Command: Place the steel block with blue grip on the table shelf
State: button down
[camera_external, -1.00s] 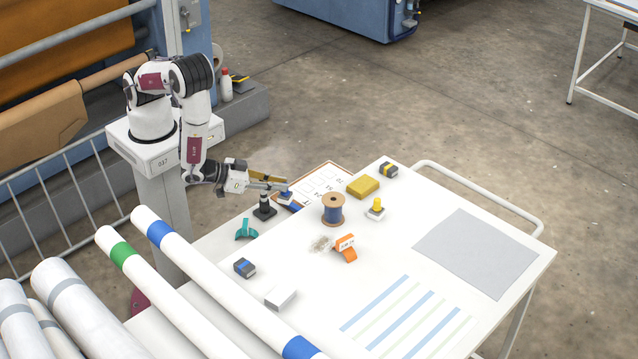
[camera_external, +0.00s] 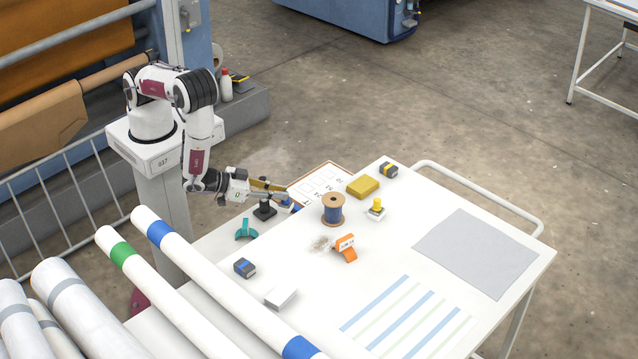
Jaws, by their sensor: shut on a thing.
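The steel block with blue grip (camera_external: 287,206) is at the tip of my gripper (camera_external: 281,195), small and partly hidden by the jaws. My gripper is shut on it, low near the table's far left edge. It is close to the black stand (camera_external: 264,211) and the white sheet or board (camera_external: 318,184). I cannot tell whether the block touches the surface under it. The white table (camera_external: 390,245) spreads to the right; no separate shelf can be made out.
A thread spool (camera_external: 333,210), a yellow-knobbed block (camera_external: 376,209), a yellow box (camera_external: 362,186), a teal piece (camera_external: 246,230) and an orange piece (camera_external: 346,248) stand nearby. A dark blue-banded block (camera_external: 245,268) lies nearer. White rolls (camera_external: 190,300) cross the front left.

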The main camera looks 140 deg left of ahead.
aim_at(279, 210)
jog(key=shift+f, duration=1.75)
jog(key=shift+f, duration=0.15)
jog(key=shift+f, duration=1.95)
jog(key=shift+f, duration=0.1)
jog(key=c, duration=2)
grip_release()
jog(key=shift+v, duration=6)
